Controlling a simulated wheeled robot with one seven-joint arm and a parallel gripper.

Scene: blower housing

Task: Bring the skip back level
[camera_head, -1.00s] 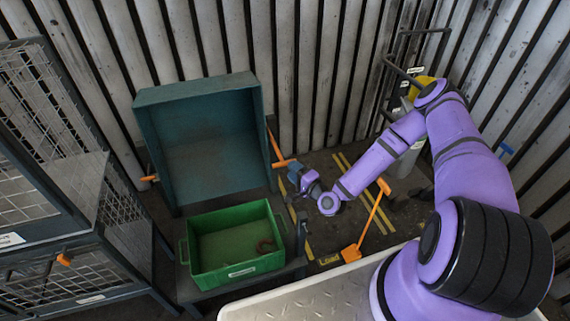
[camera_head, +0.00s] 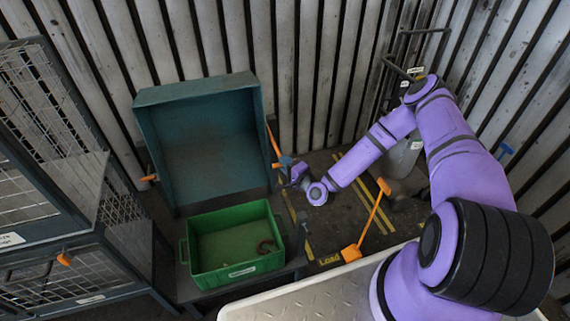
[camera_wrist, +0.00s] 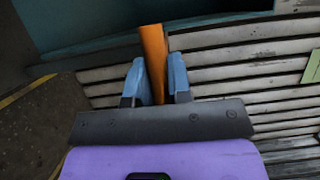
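The skip (camera_head: 205,135) is a teal open box, tipped up so that its open side faces the front, behind a green bin. An orange lever (camera_head: 273,141) runs along its right side; a second orange piece (camera_head: 150,178) shows on its left. My gripper (camera_head: 284,163) is at the lower end of the right lever. In the wrist view, the orange lever (camera_wrist: 154,58) stands between the two blue fingers of my gripper (camera_wrist: 157,75), very close to both. I cannot tell whether they press on it.
Mesh cages (camera_head: 50,215) stand at left, a slatted wall behind.

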